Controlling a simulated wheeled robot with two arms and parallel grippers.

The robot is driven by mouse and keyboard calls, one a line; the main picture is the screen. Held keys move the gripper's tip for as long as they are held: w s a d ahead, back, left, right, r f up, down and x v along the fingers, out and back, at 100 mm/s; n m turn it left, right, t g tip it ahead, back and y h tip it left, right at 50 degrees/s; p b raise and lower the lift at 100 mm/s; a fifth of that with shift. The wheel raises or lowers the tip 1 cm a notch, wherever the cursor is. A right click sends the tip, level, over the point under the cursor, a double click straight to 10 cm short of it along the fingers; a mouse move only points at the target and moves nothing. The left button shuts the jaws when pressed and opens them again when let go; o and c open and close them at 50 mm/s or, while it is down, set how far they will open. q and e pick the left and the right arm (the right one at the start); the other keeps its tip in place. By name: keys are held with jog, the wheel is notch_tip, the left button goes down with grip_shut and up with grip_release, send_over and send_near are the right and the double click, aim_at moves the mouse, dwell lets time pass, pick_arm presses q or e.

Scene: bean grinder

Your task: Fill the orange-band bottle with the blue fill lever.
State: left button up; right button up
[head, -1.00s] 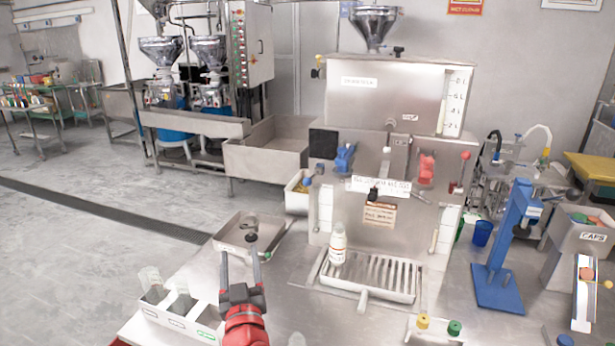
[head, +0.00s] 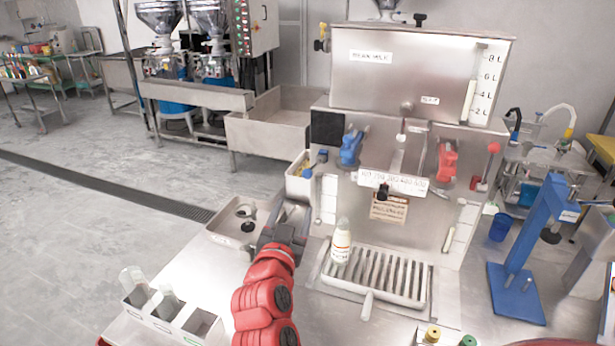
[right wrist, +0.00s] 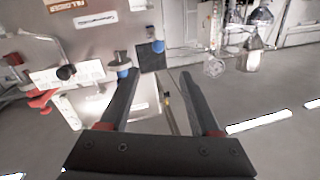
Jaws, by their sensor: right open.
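The bottle (head: 341,245) stands upright at the left end of the drip tray (head: 368,312); it has a faint orange-toned label, too small to read. The blue fill lever (head: 350,147) is on the left of the steel filler's front. It also shows in the right wrist view (right wrist: 123,71), close to the tip of one finger. My right gripper (head: 285,215) is open and empty, left of the bottle and below the blue lever in the head view. Its spread fingers show in the right wrist view (right wrist: 160,75). My left gripper is not in view.
A red lever (head: 447,161) is right of the blue one. A rack (head: 170,325) with clear bottles stands at front left, a shallow tray (head: 222,226) behind it. A blue stand (head: 522,250) is at right. Yellow (head: 432,333) and green (head: 468,341) caps lie in front.

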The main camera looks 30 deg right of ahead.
aim_at(307, 176)
jog(key=p+x, duration=0.5)
jog(key=x, duration=0.9)
jog(key=shift+w+d, duration=0.2)
jog(key=shift+d, duration=0.2)
jog(key=shift+w+d+f, duration=0.15)
jog(key=shift+w+d, duration=0.1)
jog(key=shift+w, duration=0.15)
grip_shut()
